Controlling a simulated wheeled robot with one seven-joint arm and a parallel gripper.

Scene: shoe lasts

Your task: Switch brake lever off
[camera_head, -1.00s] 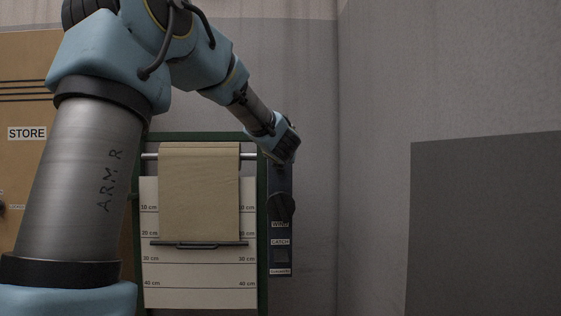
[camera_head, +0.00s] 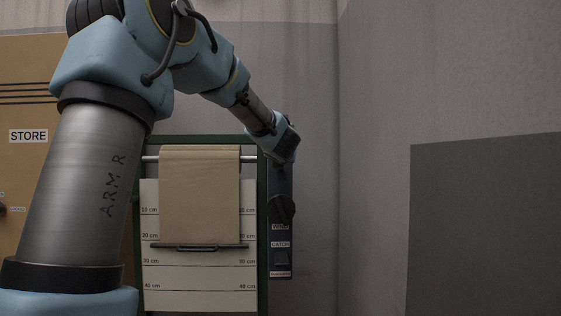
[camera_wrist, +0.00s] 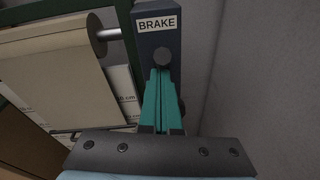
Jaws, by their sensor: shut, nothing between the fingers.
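The brake control sits at the top of a dark panel (camera_wrist: 190,22), under a white BRAKE label (camera_wrist: 157,23) in the wrist view. A dark round knob end (camera_wrist: 162,57), apparently the brake lever, shows below the label. My gripper (camera_wrist: 160,73) has its teal fingers together just below that knob. The fingertips look close to it or touching; I cannot tell which. The rest of the lever and its position are hidden. In the head view my wrist covers the top of the panel.
Lower on the panel are a dark WIND knob (camera_head: 281,209) and a CATCH switch (camera_head: 282,258). Left of the panel, a beige cloth (camera_head: 199,195) with a dark bottom bar hangs from a roller before a centimetre scale (camera_head: 190,280). Right of it is bare grey wall (camera_head: 375,90).

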